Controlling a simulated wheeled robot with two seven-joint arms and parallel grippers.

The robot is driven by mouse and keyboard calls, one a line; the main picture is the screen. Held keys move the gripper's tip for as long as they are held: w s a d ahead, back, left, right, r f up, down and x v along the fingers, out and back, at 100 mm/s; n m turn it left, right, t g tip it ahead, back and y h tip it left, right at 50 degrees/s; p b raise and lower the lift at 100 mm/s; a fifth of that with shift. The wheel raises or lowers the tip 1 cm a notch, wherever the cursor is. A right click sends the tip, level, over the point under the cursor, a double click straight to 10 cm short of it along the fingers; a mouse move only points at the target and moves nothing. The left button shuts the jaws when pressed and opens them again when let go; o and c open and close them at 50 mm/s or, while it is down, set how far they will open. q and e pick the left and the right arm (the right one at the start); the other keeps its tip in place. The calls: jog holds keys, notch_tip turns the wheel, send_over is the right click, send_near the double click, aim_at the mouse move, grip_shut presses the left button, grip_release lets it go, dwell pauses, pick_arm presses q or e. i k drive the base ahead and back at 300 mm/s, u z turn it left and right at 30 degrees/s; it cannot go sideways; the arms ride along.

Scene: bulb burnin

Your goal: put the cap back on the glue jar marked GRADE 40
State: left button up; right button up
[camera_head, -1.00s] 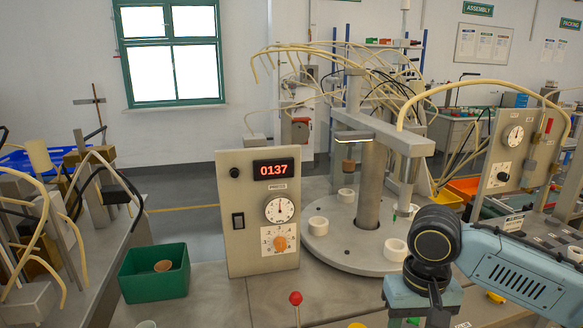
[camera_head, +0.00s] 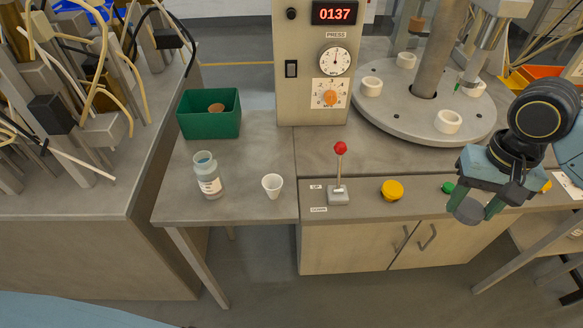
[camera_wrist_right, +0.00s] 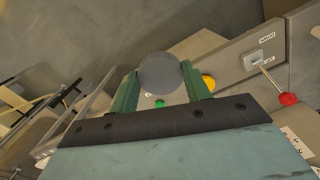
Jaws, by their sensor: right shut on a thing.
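A glass jar (camera_head: 207,176) with a white label and an open mouth stands upright on the left part of the bench. Its label is too small to read. My right gripper (camera_head: 480,207) is shut on a grey round cap (camera_head: 467,209) and holds it over the bench's front edge at the right. In the right wrist view the cap (camera_wrist_right: 161,74) sits between the two green fingers. The cap is well apart from the jar. My left gripper is not in view.
A white cup (camera_head: 272,186) stands right of the jar, then a red-knobbed lever (camera_head: 339,175), a yellow button (camera_head: 391,190) and a green button (camera_head: 448,188). A green bin (camera_head: 209,115) stands behind the jar. The press panel (camera_head: 311,90) rises behind the bench.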

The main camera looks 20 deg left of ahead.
aim_at(206, 169)
jog(key=z, duration=0.7)
jog(key=i, duration=0.6)
jog(key=u, duration=2.5)
